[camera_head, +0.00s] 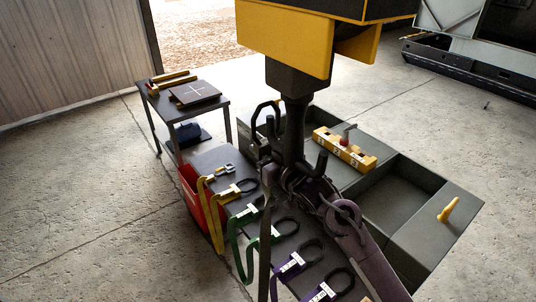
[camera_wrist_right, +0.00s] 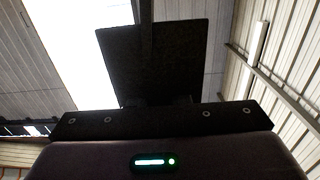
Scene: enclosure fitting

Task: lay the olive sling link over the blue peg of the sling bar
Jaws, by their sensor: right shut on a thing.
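My right arm comes in from the lower right, and my right gripper (camera_head: 284,178) is shut in front of the dark shaft of the hoist. A dark olive strap (camera_head: 264,245) hangs down beside the gripper, and it appears to belong to the olive sling link held there. The link itself is mostly hidden in the dark clutter around the gripper. I cannot make out a blue peg. My left gripper is not in view. The right wrist view shows mostly roof and a dark plate (camera_wrist_right: 152,62).
A yellow hoist block (camera_head: 285,42) hangs over the work area. Yellow, green (camera_head: 243,213) and purple (camera_head: 292,263) slings lie in a row on the dark bench. A red bin (camera_head: 190,200) stands left, near a small table (camera_head: 150,90). Open floor lies farther left.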

